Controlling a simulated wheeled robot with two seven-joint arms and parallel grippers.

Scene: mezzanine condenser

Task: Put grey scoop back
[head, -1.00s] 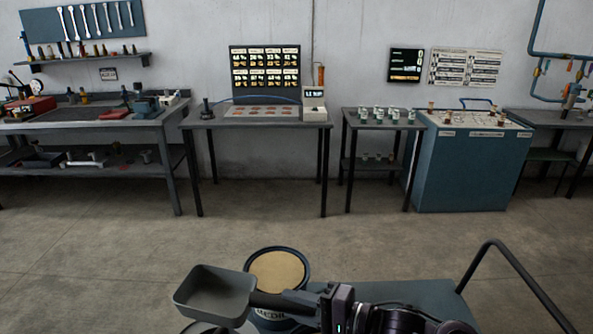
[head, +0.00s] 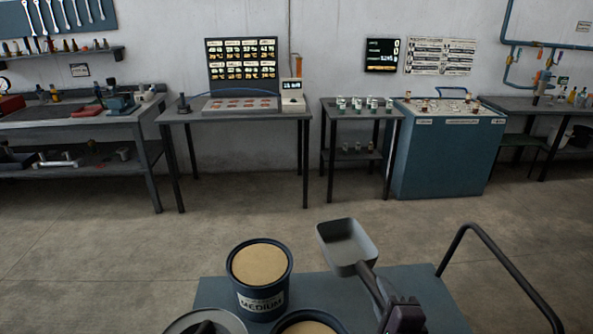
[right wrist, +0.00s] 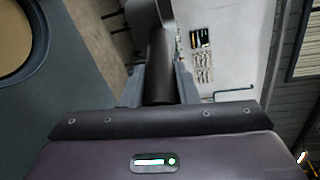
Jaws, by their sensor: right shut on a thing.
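The grey scoop (head: 346,246) shows in the head view, held above the blue cart top, to the right of the tub labelled MEDIUM. Its square pan is tilted and points up and away from me. My right gripper (head: 384,302) is shut on its dark handle. In the right wrist view the handle (right wrist: 160,62) runs out between the fingers of the gripper (right wrist: 160,95). The pan's inside looks empty. My left gripper is not in view.
A black rail (head: 500,262) rises at the right. Benches stand along the wall.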

